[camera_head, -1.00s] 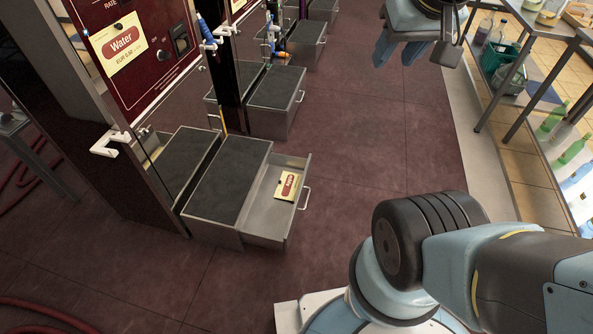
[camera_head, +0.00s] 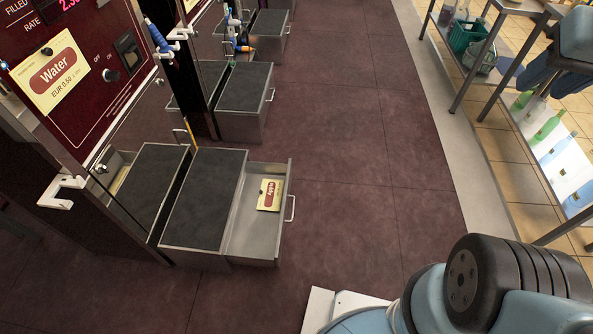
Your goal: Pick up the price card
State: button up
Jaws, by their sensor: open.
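A small yellow price card (camera_head: 269,195) with a red label lies flat inside the pulled-out metal drawer (camera_head: 250,238) low at the pump. Its lettering is too small to read surely. Another yellow card (camera_head: 50,75) reading "Water" and "EUR 0.50" is on the dark red pump front at upper left. My gripper (camera_head: 541,84) is at the upper right, partly cut off by the picture edge. Its blue fingers are open and hold nothing visible. It is well apart from both cards.
The drawer has a bar handle (camera_head: 291,208) on its right side. A grey-topped box (camera_head: 205,205) stands left of it. More boxes (camera_head: 245,95) stand behind. A metal rack (camera_head: 470,70) with bottles and a green basket (camera_head: 466,36) is at right. The dark floor between is clear.

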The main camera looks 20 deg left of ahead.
aim_at(271, 191)
jog(key=z, duration=0.9)
jog(key=i, duration=2.05)
jog(key=u, duration=3.4)
jog(key=i, duration=0.6)
jog(key=u, duration=0.15)
